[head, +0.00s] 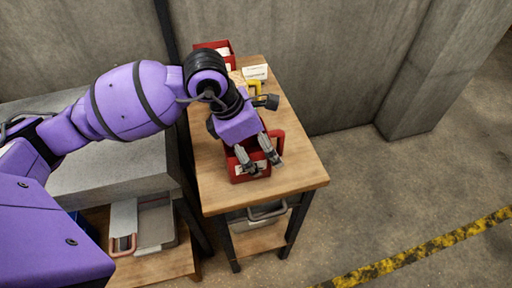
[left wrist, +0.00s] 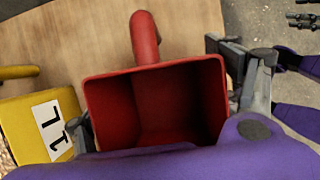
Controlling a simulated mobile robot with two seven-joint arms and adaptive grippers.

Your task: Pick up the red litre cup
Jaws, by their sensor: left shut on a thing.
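The red cup (head: 234,168) stands on the small wooden table, near its front edge. It has a white label, too small to read, and a red handle. In the left wrist view the cup (left wrist: 150,110) shows its open, empty inside, with the handle pointing up the picture. My left gripper (head: 258,160) reaches down over the cup and is shut on it, with a finger at each side. My right gripper (left wrist: 304,20) shows only partly at the top right corner of the left wrist view; its opening is unclear.
A yellow cup (left wrist: 40,125) labelled 1L stands close beside the red cup. A red container (head: 222,47) and a white card (head: 255,72) are at the table's back, by the concrete wall. The wooden table (head: 300,170) is bare at front and right. A grey counter (head: 110,165) adjoins left.

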